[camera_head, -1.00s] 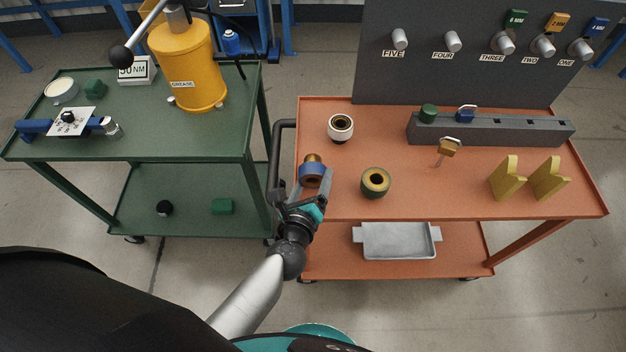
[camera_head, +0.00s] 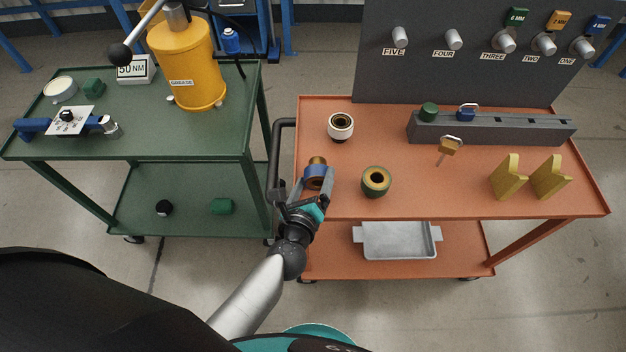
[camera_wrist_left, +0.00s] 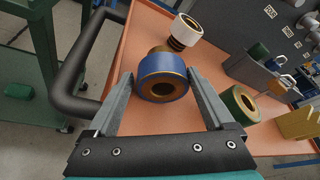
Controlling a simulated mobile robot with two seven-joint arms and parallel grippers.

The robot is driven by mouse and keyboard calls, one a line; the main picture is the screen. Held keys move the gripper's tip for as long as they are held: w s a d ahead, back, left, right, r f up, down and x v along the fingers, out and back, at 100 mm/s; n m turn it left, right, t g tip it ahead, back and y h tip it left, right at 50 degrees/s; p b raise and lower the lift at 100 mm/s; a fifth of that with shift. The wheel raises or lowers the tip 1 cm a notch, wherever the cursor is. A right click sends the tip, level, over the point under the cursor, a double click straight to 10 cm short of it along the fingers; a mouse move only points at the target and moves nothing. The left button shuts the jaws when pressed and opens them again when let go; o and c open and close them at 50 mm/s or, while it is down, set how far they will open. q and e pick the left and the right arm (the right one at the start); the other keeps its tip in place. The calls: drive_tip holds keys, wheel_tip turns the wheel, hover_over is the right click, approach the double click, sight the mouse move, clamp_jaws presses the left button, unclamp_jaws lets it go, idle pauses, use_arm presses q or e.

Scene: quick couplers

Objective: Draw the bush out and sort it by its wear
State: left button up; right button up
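A coupler with a blue band and a brass end (camera_head: 315,171) stands near the left edge of the orange cart. It also shows in the left wrist view (camera_wrist_left: 161,78), its dark bore facing the camera. My left gripper (camera_head: 316,184) has its two fingers spread on either side of the blue band, with the tips close to it; firm contact does not show. A green-banded coupler (camera_head: 376,182) stands to the right and a white-banded one (camera_head: 340,127) behind. Which part is the bush, and its wear, I cannot tell. My right gripper is out of view.
The orange cart (camera_head: 445,195) also carries a grey rail block (camera_head: 490,131) with padlocks, a brass padlock (camera_head: 450,146) and yellow V-shaped stands (camera_head: 507,177). A grey tray (camera_head: 400,241) is on its lower shelf. A black handle (camera_head: 275,160) runs close left of my gripper.

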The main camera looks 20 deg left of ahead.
use_arm(q)
drive_tip(key=shift+o, duration=0.5)
drive_tip(key=shift+a+f, duration=0.1)
drive_tip(key=shift+s+a+f, duration=0.1)
drive_tip(key=shift+s, duration=0.05)
drive_tip(key=shift+s, duration=0.5)
drive_tip(key=r+b+v, duration=0.1)
drive_tip(key=v, duration=1.3)
drive_tip(key=shift+d, duration=0.25)
